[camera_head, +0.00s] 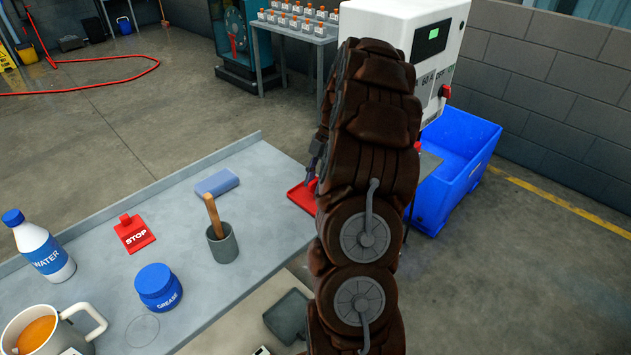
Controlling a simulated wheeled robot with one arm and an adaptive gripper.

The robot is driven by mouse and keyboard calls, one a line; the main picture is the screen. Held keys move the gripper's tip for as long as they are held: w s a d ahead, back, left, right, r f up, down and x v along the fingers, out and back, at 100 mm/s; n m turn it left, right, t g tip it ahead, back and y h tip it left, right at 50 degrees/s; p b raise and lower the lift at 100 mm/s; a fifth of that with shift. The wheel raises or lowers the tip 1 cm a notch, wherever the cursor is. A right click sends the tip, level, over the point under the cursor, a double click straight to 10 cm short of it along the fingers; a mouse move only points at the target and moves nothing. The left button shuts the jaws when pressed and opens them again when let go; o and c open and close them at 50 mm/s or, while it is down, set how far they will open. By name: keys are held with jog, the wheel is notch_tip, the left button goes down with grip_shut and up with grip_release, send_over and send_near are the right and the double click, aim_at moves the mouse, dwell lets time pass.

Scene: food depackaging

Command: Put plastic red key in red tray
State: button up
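The red tray (301,198) lies at the right end of the grey table, and only its left part shows beside my dark brown arm. A small part of my gripper (312,169) shows just above the tray at the arm's left edge. The rest of it is hidden behind the arm, so I cannot tell whether it is open or holds something. I see no red key. A flat red tag marked STOP (135,234) lies on the table to the left.
The grey table (195,268) also carries a blue block (217,183), a grey cup with a wooden handle (222,243), a blue grease jar (158,289), a water bottle (43,250) and a mug (40,330). A blue bin (457,165) and a white machine (400,25) stand behind my arm.

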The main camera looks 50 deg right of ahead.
jog(key=shift+o, duration=0.2)
jog(key=shift+r, duration=0.2)
jog(key=b+v, duration=0.1)
jog(key=v, duration=1.1)
